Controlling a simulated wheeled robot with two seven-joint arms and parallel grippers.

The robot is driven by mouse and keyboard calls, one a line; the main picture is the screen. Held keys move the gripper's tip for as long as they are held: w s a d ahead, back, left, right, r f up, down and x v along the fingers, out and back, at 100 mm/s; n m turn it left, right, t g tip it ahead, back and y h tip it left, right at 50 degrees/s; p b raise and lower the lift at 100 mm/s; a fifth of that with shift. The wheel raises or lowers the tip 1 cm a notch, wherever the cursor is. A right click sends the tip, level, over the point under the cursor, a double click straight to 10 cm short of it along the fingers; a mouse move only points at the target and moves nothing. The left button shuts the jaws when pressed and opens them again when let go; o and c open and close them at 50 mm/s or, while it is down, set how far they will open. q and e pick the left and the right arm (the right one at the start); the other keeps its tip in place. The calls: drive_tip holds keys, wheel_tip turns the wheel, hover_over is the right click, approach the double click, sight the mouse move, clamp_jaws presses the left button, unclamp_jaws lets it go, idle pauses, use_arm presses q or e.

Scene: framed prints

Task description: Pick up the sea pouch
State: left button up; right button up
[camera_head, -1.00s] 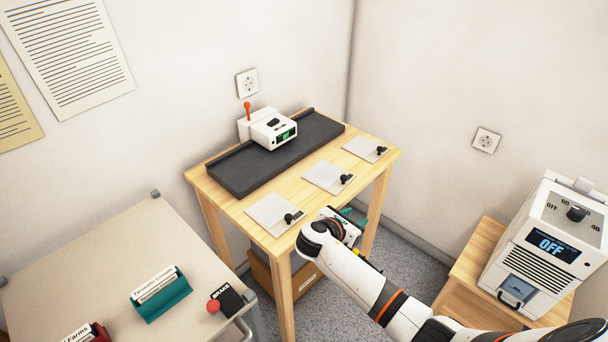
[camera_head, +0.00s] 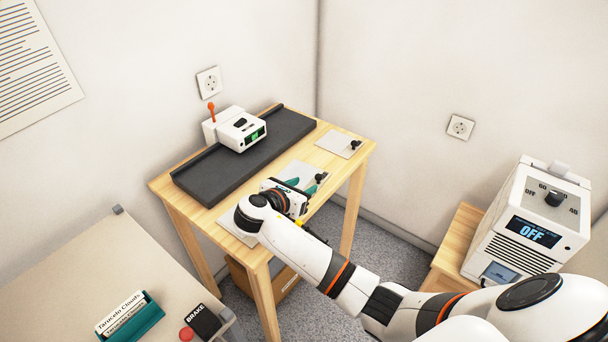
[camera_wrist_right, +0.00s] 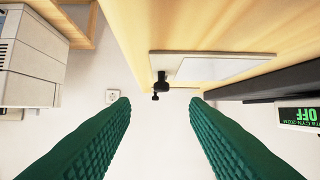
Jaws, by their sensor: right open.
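Three flat, pale sheet-like pouches with black knobs lie along the front of the wooden table. I cannot tell from their faces which is the sea pouch. The middle pouch (camera_head: 298,170) has its knob (camera_head: 320,177) just beyond my right gripper (camera_head: 302,186). The far pouch (camera_head: 338,142) is clear, and the near pouch (camera_head: 230,222) is partly hidden by my arm. My right gripper is open and empty, with green ribbed fingers. In the right wrist view, a pale pouch (camera_wrist_right: 225,66) and a black knob (camera_wrist_right: 161,80) show ahead, between the finger lines. My left gripper is out of view.
A dark tray (camera_head: 215,178) with a white device (camera_head: 236,128) runs along the table's back. A white machine reading OFF (camera_head: 530,215) stands on a wooden stand at right. A beige cart (camera_head: 90,260) with a teal card holder (camera_head: 130,318) is at lower left.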

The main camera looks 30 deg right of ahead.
sight(317, 177)
drive_tip(key=x, duration=0.4)
drive_tip(key=b+x, duration=0.1)
drive_tip(key=x, duration=0.5)
drive_tip(key=shift+w, duration=0.2)
drive_tip(key=shift+a+r, duration=0.1)
clamp_jaws()
